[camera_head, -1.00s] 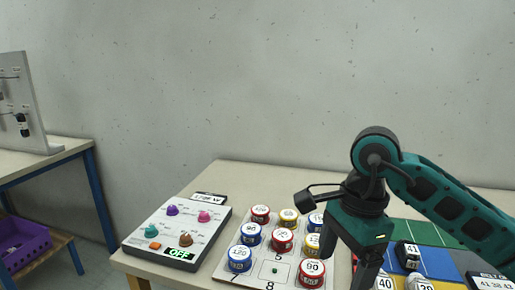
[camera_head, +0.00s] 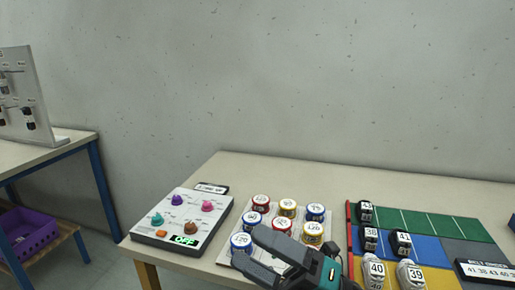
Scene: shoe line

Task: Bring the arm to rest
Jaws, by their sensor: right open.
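My right gripper (camera_head: 262,257) is low at the bottom centre of the head view, with its two dark fingers pointing left. The fingers are apart and nothing shows between them. It is in front of the near part of the board of round tins (camera_head: 225,258) and hides some of that board and its nearest tins. I cannot tell whether it touches them. My left gripper is not in view.
A control panel (camera_head: 165,238) with coloured knobs and a green OFF display stands left of the tins. At right, small numbered shoes (camera_head: 403,243) stand on a coloured mat (camera_head: 432,249). A purple crate (camera_head: 27,232) sits on a low shelf at far left.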

